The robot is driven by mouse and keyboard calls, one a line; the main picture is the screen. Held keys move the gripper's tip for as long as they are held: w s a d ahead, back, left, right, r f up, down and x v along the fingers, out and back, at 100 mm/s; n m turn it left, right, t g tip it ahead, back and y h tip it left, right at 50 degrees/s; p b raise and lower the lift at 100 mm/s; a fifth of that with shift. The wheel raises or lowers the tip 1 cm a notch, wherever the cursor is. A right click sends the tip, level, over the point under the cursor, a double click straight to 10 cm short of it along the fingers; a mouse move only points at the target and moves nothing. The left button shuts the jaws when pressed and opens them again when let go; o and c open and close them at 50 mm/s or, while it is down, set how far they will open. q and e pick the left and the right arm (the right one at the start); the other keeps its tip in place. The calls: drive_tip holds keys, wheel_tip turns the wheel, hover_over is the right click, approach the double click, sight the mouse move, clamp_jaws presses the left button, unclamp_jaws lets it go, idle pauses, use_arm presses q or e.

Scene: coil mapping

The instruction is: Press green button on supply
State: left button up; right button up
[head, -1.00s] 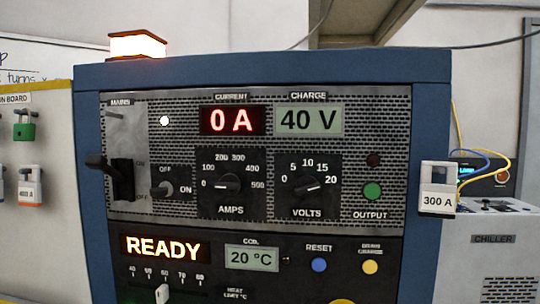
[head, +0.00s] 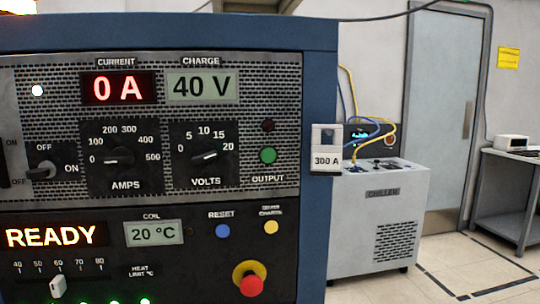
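The power supply (head: 320,90) fills the left half of the head view, with a blue frame and a perforated front. Its green button (head: 268,155) sits beside the OUTPUT label, below a dark red lamp (head: 268,125). The current display (head: 118,88) reads 0 A and the charge display (head: 202,87) reads 40 V. A READY sign (head: 52,236) glows at lower left. Neither of my grippers is in view, and nothing covers the green button.
A red emergency knob (head: 249,279), blue reset button (head: 222,231) and yellow button (head: 271,227) are lower down. A chiller (head: 370,230) stands right, with open floor (head: 425,280) before the door (head: 435,110).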

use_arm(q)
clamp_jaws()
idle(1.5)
